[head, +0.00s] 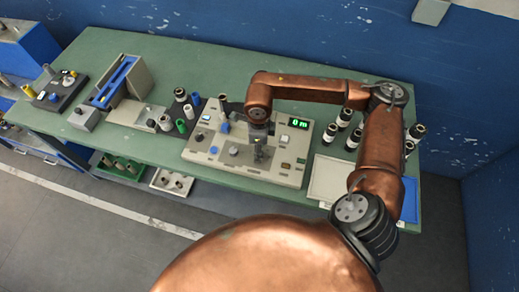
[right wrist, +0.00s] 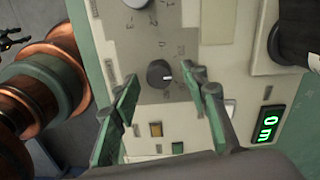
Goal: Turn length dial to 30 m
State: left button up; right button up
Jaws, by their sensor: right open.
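The wrapper machine (head: 205,155) stands on the green table, its green display (head: 298,123) reading 0 m. The display also shows turned sideways in the right wrist view (right wrist: 267,124).
Black and white rolls (head: 344,118) stand right of the machine, near a pale tray (head: 328,178) and a blue sheet (head: 409,200). More rolls (head: 181,95) and a blue-topped holder (head: 122,80) stand left. A dark cylinder (right wrist: 298,35) rises beside the panel.

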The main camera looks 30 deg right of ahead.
notch_tip(320, 180, up, 11)
jog(key=shift+r, duration=0.15)
jog(key=shift+d, duration=0.1)
dwell(0.6)
